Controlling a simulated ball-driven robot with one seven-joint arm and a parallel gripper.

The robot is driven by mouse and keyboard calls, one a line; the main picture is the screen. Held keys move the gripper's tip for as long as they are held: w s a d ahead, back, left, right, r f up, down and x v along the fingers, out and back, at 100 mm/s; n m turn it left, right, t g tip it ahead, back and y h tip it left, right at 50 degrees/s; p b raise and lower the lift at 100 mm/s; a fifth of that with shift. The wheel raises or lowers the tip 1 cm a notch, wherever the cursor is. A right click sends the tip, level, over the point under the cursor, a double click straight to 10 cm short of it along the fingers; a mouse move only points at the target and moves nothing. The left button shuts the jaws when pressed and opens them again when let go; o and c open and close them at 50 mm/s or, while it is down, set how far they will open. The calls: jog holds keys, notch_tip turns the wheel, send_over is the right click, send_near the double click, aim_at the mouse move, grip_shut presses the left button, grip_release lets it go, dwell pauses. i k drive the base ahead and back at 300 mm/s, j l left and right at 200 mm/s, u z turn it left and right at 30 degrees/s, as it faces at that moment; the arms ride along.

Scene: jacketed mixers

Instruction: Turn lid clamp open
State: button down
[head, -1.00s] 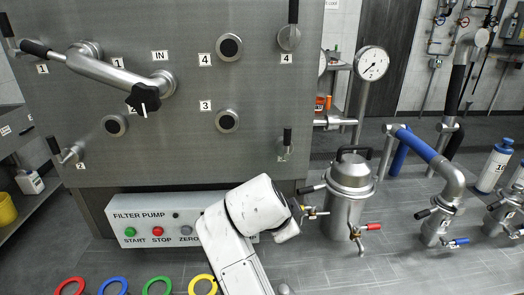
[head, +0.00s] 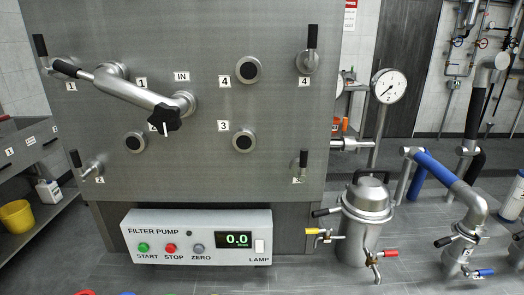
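A steel pot (head: 366,238) with a domed lid (head: 367,198) and a black top handle stands upright right of the pump box, in the head view. A short black lever (head: 326,212) sticks out to the left at the lid's rim; I cannot tell for sure if it is the lid clamp. Below it is a yellow-handled valve (head: 316,231) on the pot's left. A red-handled valve (head: 388,253) is low on its right. My gripper is not in view, so its state and place are hidden.
A large steel panel (head: 210,120) carries numbered ports, black levers and a swing pipe (head: 135,93). The filter pump box (head: 200,237) below reads 0.0. A gauge (head: 389,87) stands behind the pot. Blue-sleeved piping (head: 435,168) is to the right.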

aim_at(326, 211)
jog(key=l+u, duration=0.15)
jog(key=l, duration=0.4)
jog(key=l+u, duration=0.2)
jog(key=l, duration=0.4)
jog(key=k+l+u, duration=0.15)
jog(key=l, duration=0.35)
